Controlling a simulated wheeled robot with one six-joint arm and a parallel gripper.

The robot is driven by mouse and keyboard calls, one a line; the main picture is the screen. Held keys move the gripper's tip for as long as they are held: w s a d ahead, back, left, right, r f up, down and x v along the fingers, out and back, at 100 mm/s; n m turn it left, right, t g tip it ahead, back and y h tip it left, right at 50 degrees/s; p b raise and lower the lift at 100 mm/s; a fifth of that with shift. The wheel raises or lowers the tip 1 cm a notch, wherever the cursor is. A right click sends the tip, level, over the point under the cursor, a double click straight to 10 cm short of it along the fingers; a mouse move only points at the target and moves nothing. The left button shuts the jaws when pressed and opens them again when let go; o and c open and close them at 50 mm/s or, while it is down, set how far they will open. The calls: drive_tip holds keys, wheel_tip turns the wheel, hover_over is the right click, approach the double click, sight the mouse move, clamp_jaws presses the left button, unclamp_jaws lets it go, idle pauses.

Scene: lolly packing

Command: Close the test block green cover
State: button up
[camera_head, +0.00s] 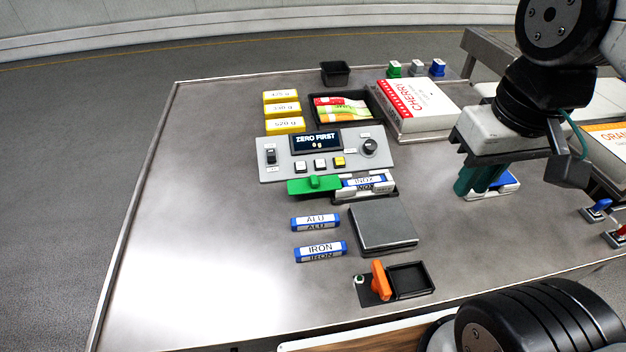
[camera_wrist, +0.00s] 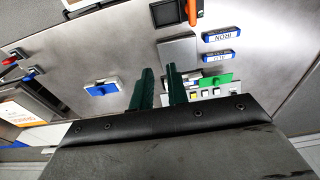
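The green cover (camera_head: 315,185) is a flat plate with a raised knob, just below the scale panel. It lies to the left of the test block holder (camera_head: 364,191), and an INOX block (camera_head: 365,182) shows uncovered in the holder. In the wrist view the green cover (camera_wrist: 214,80) is to the right of the fingers. My gripper (camera_head: 478,186) is over the right part of the table, well to the right of the cover. Its two dark green fingers (camera_wrist: 161,72) stand apart with nothing between them.
A white unit with a blue cover (camera_wrist: 102,88) is beside my gripper. The scale panel (camera_head: 327,155), grey plate (camera_head: 382,228), ALU block (camera_head: 315,222), IRON block (camera_head: 320,251) and CHERRY box (camera_head: 420,105) surround the holder. The table's left side is clear.

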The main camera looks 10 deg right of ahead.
drive_tip(key=shift+w+a+f+n+g, duration=0.4)
drive_tip(key=shift+a+f+n+g, duration=0.1)
drive_tip(key=shift+a+f, duration=0.25)
clamp_jaws()
drive_tip(key=w+a+f+n+g+h, duration=0.25)
drive_tip(key=w+a+n, duration=0.35)
drive_tip(key=w+a, duration=0.55)
drive_tip(key=n+t+h, duration=0.2)
drive_tip(key=n, duration=0.9)
approach(307, 184)
drive_tip(key=a+r, duration=0.3)
drive_tip(key=a, duration=0.2)
drive_tip(key=x, duration=0.9)
drive_tip(key=shift+a+f, duration=0.1)
drive_tip(key=shift+f, duration=0.15)
drive_tip(key=d, duration=0.2)
drive_tip(key=shift+d, duration=1)
